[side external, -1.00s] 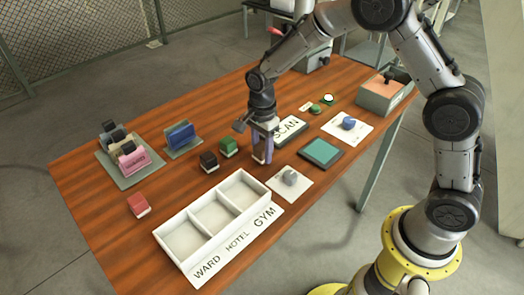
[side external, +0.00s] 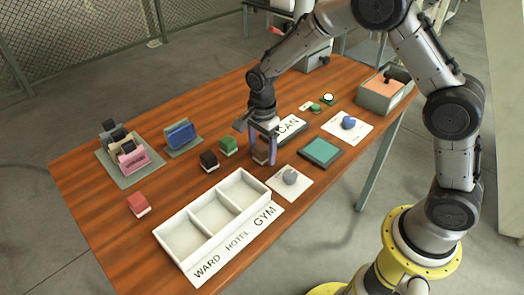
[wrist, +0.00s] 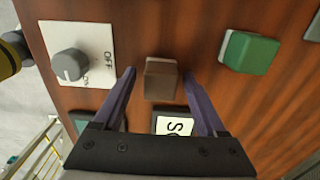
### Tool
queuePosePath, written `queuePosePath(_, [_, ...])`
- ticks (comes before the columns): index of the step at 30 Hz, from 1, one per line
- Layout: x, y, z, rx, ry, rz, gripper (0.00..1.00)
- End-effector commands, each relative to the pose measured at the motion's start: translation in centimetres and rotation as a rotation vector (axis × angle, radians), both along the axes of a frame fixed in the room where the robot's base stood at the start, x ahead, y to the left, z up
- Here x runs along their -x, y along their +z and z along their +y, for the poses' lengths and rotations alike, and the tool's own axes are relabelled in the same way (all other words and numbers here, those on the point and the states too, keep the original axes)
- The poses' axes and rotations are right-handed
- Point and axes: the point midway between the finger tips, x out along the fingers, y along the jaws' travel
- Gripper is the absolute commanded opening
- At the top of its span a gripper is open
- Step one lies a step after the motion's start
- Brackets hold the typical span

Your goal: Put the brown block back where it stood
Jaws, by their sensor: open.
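The brown block (side external: 260,155) stands on the wooden table, close to the white card with the grey knob (side external: 290,177). In the wrist view the brown block (wrist: 161,78) lies between my two purple fingertips, with a gap showing on each side. My gripper (side external: 262,161) points down over it, fingers apart, one on either side; it also shows in the wrist view (wrist: 160,76). The block's lower part is partly hidden by a finger in the side view.
A green block (side external: 228,146) and a dark block (side external: 209,161) stand to the left. A white three-part tray (side external: 180,262) labelled WARD, HOTEL, GYM is in front. A SCAN pad (side external: 291,127) and a teal pad (side external: 320,152) lie to the right. A red block (side external: 139,203) stands far left.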

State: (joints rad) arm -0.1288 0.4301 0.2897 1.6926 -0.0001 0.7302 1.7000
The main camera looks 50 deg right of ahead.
Motion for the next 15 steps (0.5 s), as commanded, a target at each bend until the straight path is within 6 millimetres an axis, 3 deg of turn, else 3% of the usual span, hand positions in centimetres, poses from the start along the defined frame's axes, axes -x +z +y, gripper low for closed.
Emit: queuePosePath(15, [-0.1,9.6,0.0,-0.001,0.000,-0.004,0.74])
